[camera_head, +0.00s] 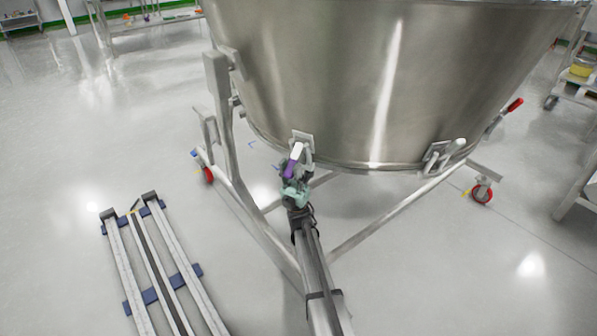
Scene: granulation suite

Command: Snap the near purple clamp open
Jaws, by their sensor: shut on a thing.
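The fingers and the lower part of the clamp overlap, so the exact grip is hard to see. Whether the latch is engaged cannot be told.
The vessel stands on a tubular steel frame (232,160) with red-wheeled casters (482,193). A red handle (514,105) sticks out at right. Rails with blue crosspieces (150,297) lie on the floor at lower left. A cart (585,88) stands at right. The left floor is mostly clear.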

